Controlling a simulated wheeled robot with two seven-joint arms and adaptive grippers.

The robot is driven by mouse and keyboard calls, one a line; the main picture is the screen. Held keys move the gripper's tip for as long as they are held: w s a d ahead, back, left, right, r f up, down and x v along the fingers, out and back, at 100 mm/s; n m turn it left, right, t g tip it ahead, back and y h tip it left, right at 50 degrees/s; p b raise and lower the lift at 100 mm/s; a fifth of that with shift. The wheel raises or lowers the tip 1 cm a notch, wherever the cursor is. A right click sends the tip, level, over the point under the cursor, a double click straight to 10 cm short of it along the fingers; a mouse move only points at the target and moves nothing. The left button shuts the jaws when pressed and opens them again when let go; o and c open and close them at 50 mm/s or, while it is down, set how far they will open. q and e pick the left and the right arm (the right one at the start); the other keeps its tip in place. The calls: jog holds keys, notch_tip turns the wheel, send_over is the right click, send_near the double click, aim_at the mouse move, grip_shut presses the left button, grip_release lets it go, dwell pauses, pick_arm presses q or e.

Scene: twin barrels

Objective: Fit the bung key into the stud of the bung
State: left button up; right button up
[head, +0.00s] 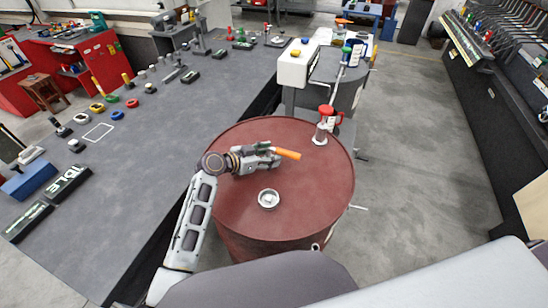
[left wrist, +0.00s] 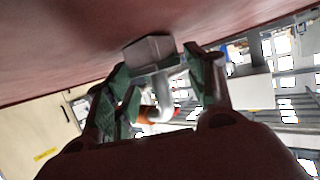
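The bung key's orange handle (head: 287,153) sticks out to the right of my left gripper (head: 266,155), over the red barrel's lid (head: 236,207). The left wrist view shows a grey block (left wrist: 148,50) at the fingertips, close to the lid, with a pale bent shaft (left wrist: 163,95) and a bit of orange between the fingers of my left gripper (left wrist: 160,68). The fingers appear shut on the key. The bung (head: 268,199), a round silver piece, sits in the lid below and apart from the gripper. Its stud is too small to make out. My right gripper is not in view.
A long grey bench (head: 150,165) with several small items lies left. Open floor is on the right.

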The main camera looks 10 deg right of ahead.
pick_arm(q)
grip_shut()
jog(key=shift+r, duration=0.2)
notch_tip(320, 180, up, 8)
jog(key=shift+f, duration=0.1)
jog(key=shift+r, duration=1)
dwell(0.3)
